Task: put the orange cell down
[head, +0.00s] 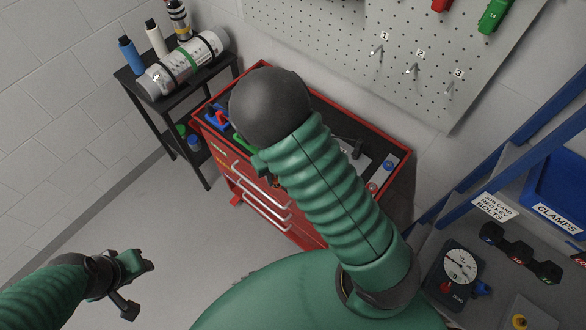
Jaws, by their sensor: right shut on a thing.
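My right arm rises in the middle of the head view, with a ribbed green sleeve and a black round joint, over the red tool cabinet (400,190). Only a small dark part of my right gripper (264,166) shows past the sleeve, above the cabinet's front left. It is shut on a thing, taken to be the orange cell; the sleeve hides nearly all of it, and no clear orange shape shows. My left gripper (138,268) is low at the left, over the grey floor and away from everything. Its jaw gap is not clear.
A black side shelf (127,78) at the left holds a grey cylinder (180,68) and bottles. A pegboard (340,50) with numbered hooks hangs behind. At the right stand a blue clamps bin (560,190) and a dial gauge (459,266). The cabinet top holds several small things.

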